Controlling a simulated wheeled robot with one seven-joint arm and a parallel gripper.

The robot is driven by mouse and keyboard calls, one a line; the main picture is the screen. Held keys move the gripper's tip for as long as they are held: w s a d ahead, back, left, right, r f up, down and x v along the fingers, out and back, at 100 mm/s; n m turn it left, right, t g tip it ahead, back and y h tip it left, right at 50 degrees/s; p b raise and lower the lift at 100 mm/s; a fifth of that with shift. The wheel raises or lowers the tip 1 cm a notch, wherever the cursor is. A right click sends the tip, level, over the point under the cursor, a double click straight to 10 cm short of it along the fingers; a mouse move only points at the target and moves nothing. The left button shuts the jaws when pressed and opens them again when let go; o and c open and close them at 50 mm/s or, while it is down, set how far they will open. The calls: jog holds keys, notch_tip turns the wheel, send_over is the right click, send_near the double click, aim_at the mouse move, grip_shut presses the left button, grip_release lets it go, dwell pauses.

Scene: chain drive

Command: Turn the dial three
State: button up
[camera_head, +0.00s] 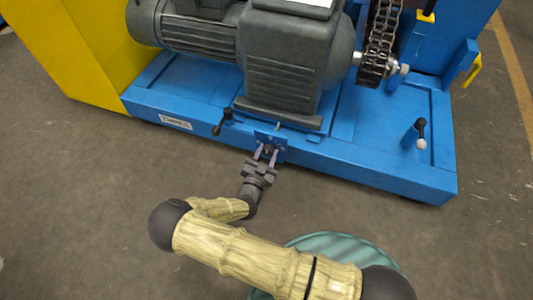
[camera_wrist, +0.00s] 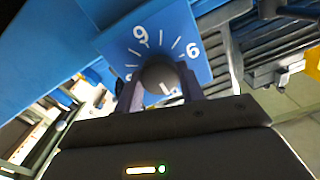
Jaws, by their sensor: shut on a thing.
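The dial is a dark round knob (camera_wrist: 160,76) on a blue plate with white tick marks and the numbers 9 and 6 showing in the wrist view. The same blue dial plate (camera_head: 281,151) sits on the front of the blue machine base in the head view. My gripper (camera_head: 267,152) reaches the plate from below, its two fingers on either side of the knob. In the wrist view my gripper (camera_wrist: 160,95) is shut on the knob. A light mark shows on the knob's lower edge; the fingers hide part of the plate, and I cannot tell which number the knob points to.
A black-handled lever (camera_head: 222,122) stands just left of the dial, and another lever (camera_head: 420,133) is at the base's right end. A grey motor and gearbox (camera_head: 282,60) and a chain (camera_head: 379,45) sit above.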

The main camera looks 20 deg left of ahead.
jog(key=shift+p, duration=0.35)
jog(key=m+p, duration=0.2)
jog(key=m, duration=0.1)
jog(key=shift+r+p, duration=0.15)
jog(key=shift+p, duration=0.15)
jog(key=shift+m+p, duration=0.9)
jog(key=shift+m, duration=0.5)
jog(key=shift+f, duration=0.2)
jog(key=shift+s, duration=0.1)
jog(key=o, duration=1)
jog(key=shift+c, duration=0.2)
jog(key=s+a+p, duration=0.1)
jog(key=s+p, duration=0.5)
jog(key=s, duration=1.1)
jog(key=shift+s+a+p, duration=0.15)
jog(key=shift+a+p, duration=0.05)
jog(key=shift+p, duration=0.1)
